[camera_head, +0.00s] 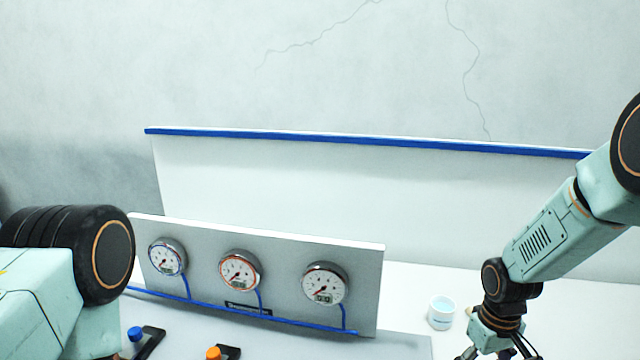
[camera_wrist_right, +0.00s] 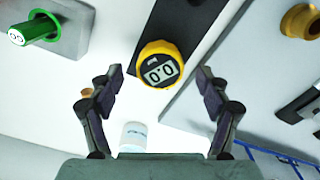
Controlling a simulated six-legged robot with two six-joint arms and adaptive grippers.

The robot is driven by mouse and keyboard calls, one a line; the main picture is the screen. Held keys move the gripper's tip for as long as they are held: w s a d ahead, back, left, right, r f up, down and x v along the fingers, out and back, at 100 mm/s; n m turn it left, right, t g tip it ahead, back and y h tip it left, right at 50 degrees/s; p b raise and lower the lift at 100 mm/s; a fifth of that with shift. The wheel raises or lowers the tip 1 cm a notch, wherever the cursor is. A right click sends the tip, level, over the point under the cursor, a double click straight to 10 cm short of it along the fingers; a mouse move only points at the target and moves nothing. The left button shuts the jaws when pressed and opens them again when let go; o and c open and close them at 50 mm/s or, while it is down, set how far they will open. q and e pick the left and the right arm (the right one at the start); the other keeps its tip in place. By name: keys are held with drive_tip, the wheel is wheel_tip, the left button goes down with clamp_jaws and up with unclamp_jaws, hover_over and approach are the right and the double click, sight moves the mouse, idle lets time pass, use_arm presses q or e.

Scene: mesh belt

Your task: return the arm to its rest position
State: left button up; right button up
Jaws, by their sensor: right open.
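My right arm comes in from the right in the head view, and its gripper (camera_head: 493,352) hangs low at the bottom edge, partly cut off. In the right wrist view the right gripper (camera_wrist_right: 157,108) is open, with its two fingers well apart and nothing between them.
A panel (camera_head: 367,265) carries three round gauges with blue piping. A white cup (camera_head: 441,313) stands near the right gripper. Blue (camera_head: 134,334) and orange (camera_head: 213,353) knobs sit before the panel. The wrist view shows a green knob (camera_wrist_right: 35,30). A blue-topped white wall (camera_head: 350,185) stands behind.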

wheel_tip(320, 180, down, 3)
drive_tip(key=shift+r, duration=0.45)
drive_tip(key=shift+f, duration=0.1)
